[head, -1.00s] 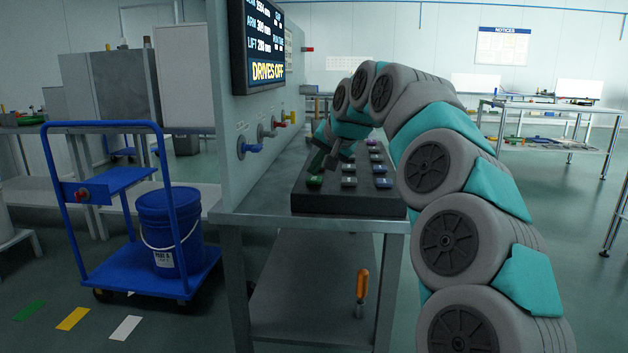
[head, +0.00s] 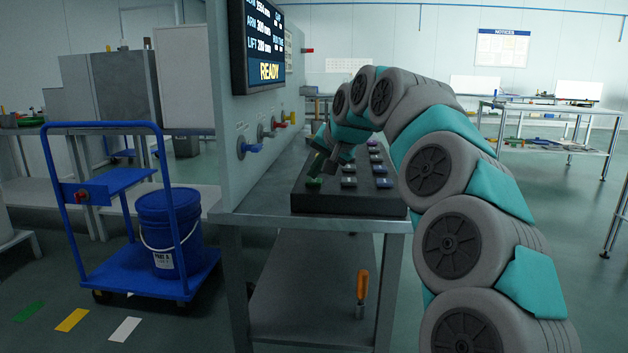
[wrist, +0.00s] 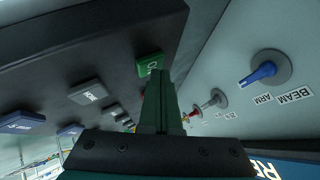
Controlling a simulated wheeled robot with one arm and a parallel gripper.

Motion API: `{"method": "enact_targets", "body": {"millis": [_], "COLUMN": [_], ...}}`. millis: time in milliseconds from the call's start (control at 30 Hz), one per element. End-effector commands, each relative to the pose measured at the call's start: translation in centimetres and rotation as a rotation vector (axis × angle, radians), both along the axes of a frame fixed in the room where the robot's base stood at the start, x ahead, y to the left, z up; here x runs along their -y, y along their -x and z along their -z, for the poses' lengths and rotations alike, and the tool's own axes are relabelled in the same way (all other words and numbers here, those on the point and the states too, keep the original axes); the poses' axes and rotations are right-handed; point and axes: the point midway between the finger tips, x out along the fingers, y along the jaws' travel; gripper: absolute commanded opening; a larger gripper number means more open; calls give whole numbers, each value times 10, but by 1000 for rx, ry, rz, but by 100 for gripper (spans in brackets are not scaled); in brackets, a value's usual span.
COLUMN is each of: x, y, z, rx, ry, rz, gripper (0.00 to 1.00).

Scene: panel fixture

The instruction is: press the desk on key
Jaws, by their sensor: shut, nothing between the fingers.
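The desk on key is a green key (head: 313,182) at the near left corner of the dark key desk (head: 345,204) in the head view. In the wrist view the green key (wrist: 151,65) shows white lettering that looks like ON. My gripper (head: 318,167) is shut and empty, with its tips down over the green key. In the wrist view my gripper (wrist: 160,74) has its tips at the key's edge and covers part of it. I cannot tell whether they touch it. The screen (head: 266,45) on the panel reads READY in yellow.
Grey and purple keys share the desk. Left of it, the upright panel (head: 235,140) carries a blue lever (head: 251,147) and other levers. A blue trolley (head: 130,265) with a bucket (head: 168,228) stands at the left. An orange-handled tool (head: 361,290) is on the lower shelf.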

Motion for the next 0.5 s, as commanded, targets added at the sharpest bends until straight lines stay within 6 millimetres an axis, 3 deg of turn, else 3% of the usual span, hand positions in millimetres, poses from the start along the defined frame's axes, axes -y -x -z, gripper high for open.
{"method": "enact_targets", "body": {"millis": [500], "x": [0], "y": [0], "z": [-8], "rx": [-2], "ry": [0], "rz": [1], "gripper": [0]}}
